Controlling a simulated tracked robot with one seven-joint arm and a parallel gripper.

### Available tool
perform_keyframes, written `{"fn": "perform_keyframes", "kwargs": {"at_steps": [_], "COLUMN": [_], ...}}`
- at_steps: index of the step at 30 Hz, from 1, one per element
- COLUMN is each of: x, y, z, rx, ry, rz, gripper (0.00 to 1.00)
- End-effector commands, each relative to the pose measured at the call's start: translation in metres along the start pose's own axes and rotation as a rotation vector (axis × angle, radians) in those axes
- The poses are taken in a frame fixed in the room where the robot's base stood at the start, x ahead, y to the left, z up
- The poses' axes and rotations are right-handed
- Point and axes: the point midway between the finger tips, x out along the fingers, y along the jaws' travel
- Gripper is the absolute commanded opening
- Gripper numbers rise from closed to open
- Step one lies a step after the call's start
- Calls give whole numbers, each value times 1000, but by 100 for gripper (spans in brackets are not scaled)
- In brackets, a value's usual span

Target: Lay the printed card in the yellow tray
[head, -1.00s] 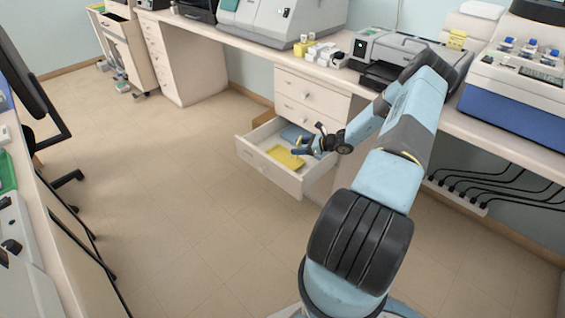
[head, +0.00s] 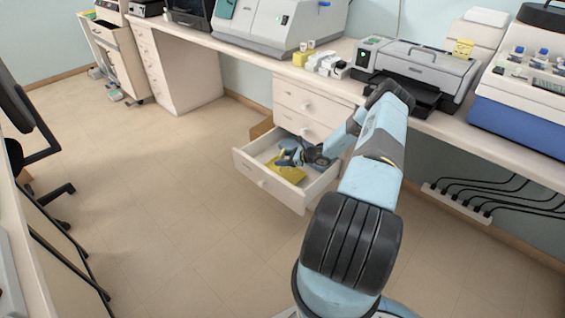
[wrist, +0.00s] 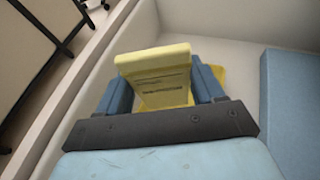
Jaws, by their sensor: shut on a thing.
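The printed card (wrist: 160,78) is yellow with dark lines of print and stands between my gripper's blue fingers in the wrist view. My gripper (wrist: 162,92) is shut on it. In the head view my gripper (head: 290,157) is in the open drawer, over the yellow tray (head: 290,174). In the wrist view a bit of the yellow tray (wrist: 217,74) shows behind the card and right finger. The card hides most of the tray there, and I cannot tell whether the card touches it.
The open drawer (head: 270,187) has raised walls around my gripper. A blue item (wrist: 290,110) lies in the drawer at the right in the wrist view. The counter above holds a printer (head: 425,68) and small boxes (head: 325,62). The floor in front is clear.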

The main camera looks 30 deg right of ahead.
Motion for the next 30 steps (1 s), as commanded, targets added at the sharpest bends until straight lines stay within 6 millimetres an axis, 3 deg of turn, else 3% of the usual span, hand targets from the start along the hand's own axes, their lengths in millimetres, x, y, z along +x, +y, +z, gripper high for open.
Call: {"fn": "perform_keyframes", "kwargs": {"at_steps": [5, 13, 23, 24, 30], "x": [-5, 1, 1, 1, 0], "y": [-8, -13, -13, -13, -13], "z": [-10, -43, -46, -46, -46], "rx": [5, 10, 10, 10, 10], "ry": [0, 0, 0, 0, 0], "rz": [-15, -26, -27, -27, -27], "gripper": [33, 33, 33, 69, 88]}}
